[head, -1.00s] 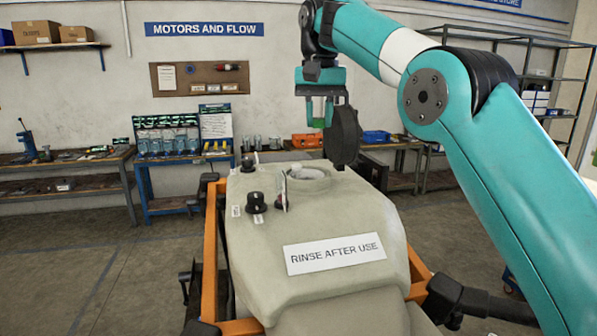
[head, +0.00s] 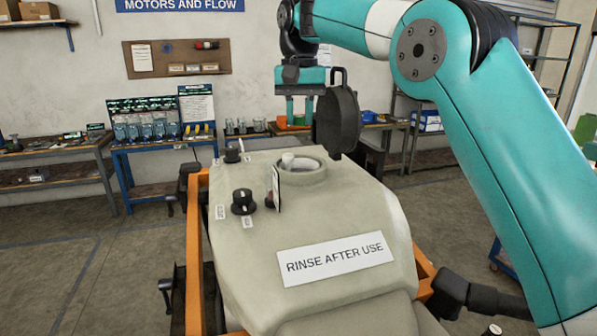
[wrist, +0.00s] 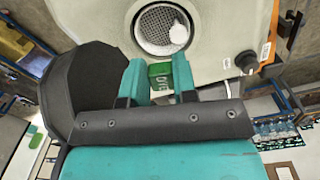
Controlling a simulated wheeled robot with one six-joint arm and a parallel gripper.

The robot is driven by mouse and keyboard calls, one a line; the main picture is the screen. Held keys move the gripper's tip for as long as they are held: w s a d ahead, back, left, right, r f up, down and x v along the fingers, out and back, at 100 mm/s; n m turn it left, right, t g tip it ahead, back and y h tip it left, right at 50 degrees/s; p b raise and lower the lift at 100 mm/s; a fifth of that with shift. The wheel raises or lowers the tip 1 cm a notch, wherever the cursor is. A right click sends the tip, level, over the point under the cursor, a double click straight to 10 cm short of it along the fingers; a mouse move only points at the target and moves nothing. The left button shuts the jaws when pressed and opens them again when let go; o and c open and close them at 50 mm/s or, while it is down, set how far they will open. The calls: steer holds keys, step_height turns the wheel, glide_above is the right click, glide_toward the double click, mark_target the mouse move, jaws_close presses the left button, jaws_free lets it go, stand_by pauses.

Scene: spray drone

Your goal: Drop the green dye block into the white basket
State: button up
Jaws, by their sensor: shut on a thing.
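My gripper (head: 292,112) is shut on the green dye block (wrist: 160,76), which sits between its two teal fingertips in the wrist view. The block has pale lettering on the face turned to the wrist camera. The white basket (wrist: 155,28) is set in the round opening on top of the beige tank (head: 310,215), with a mesh bottom. In the head view the gripper is above and slightly behind this opening (head: 318,174), clear of it. In the wrist view the block lies just below the opening's rim.
A black round lid-like disc (head: 338,122) with a loop handle stands close beside the gripper, right in the head view. Black knobs (head: 243,201) and an upright tag (head: 276,188) stand left of the opening. Benches line the wall behind.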

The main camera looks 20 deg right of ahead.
steer(key=shift+f, duration=0.85)
steer(key=o, duration=1)
steer(key=shift+r, duration=3.75)
